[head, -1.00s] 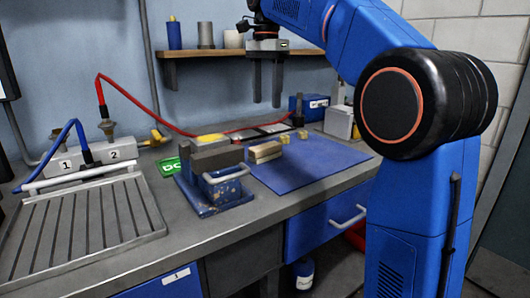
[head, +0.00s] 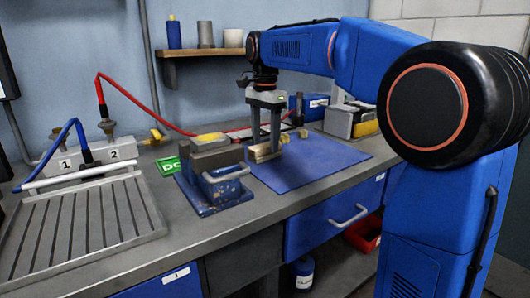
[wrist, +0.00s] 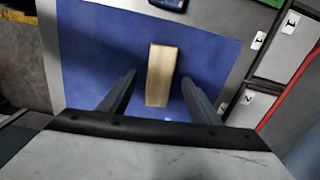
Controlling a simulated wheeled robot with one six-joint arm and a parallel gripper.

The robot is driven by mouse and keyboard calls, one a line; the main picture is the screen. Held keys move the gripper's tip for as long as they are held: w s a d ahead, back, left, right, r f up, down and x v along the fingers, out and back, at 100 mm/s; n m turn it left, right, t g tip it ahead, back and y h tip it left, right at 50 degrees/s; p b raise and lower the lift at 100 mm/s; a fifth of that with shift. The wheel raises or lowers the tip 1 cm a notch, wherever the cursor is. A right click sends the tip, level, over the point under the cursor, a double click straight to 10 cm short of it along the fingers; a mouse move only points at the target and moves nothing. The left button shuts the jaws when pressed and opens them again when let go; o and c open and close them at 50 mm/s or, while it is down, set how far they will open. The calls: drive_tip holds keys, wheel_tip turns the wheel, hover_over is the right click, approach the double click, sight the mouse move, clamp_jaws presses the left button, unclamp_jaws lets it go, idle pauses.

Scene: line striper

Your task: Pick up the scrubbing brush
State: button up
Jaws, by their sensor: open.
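The scrubbing brush appears to be the pale wooden block (head: 262,154) lying on the blue mat (head: 315,165). In the wrist view the block (wrist: 161,73) is long and narrow, its length running away from my gripper. My gripper (head: 265,144) points down above the mat, with its fingers at the block in the head view. In the wrist view the open fingers (wrist: 158,79) stand on either side of the block, with gaps visible on both sides. I cannot tell how far the fingertips are above the mat. Bristles are not clearly visible.
A blue vise (head: 215,185) stands left of the mat. Small yellowish blocks (head: 302,133) lie behind the brush. A grey box (head: 345,120) and a blue box (head: 312,105) are at the back right. The mat's front right is clear.

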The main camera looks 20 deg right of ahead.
sight(265, 145)
drive_tip(key=shift+f, duration=1.25)
drive_tip(key=shift+c, duration=0.6)
drive_tip(key=c, duration=1.1)
wheel_tip(265, 145, up, 10)
drive_tip(key=shift+r, duration=0.1)
drive_tip(key=shift+o, duration=1)
